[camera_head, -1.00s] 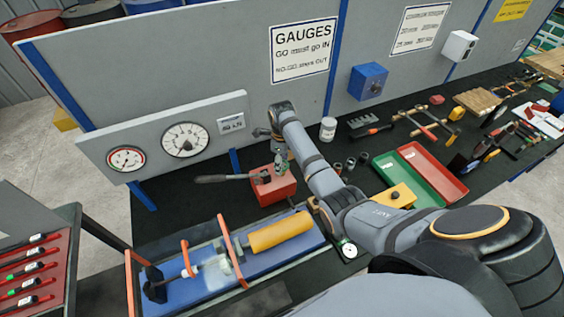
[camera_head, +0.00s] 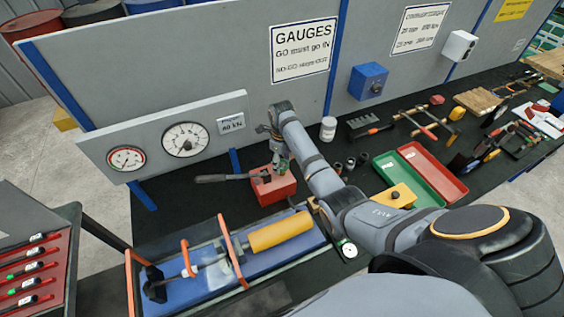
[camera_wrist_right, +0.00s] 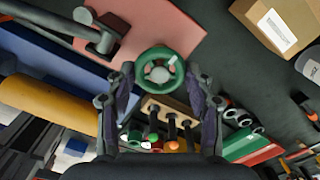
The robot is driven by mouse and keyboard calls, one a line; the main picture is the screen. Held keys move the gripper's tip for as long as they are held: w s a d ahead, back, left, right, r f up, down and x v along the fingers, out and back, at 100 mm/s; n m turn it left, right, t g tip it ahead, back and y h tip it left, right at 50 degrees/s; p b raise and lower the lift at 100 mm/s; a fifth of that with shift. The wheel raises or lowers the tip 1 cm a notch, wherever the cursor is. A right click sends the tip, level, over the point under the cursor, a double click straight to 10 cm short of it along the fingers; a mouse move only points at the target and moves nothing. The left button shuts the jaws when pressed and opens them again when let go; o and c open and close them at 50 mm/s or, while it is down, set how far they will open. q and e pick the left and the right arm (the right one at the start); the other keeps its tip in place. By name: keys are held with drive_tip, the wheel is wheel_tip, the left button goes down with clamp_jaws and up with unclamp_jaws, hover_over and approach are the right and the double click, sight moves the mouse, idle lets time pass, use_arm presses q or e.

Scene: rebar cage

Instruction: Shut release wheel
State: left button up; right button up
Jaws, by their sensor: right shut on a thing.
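The green release wheel (camera_wrist_right: 146,81) is a small spoked ring beside the red pump block in the right wrist view. My right gripper (camera_wrist_right: 160,78) has its two fingers on either side of the wheel's rim and is shut on it. In the head view my right gripper (camera_head: 279,155) reaches down at the red pump block (camera_head: 273,187), and the wheel is mostly hidden there. The pump's dark lever (camera_head: 222,178) points left. My left gripper is not in view.
A dial gauge (camera_head: 186,139) hangs on the panel behind. A green tray (camera_head: 398,180) and red tray (camera_head: 435,172) lie to the right.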

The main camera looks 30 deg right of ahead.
sight(282, 165)
drive_tip(key=o, duration=0.9)
drive_tip(key=shift+w+r, duration=0.15)
drive_tip(key=shift+r, duration=0.05)
drive_tip(key=shift+o, duration=1.3)
drive_tip(key=shift+f, duration=0.1)
wheel_tip(282, 165, up, 8)
drive_tip(key=shift+f, duration=0.25)
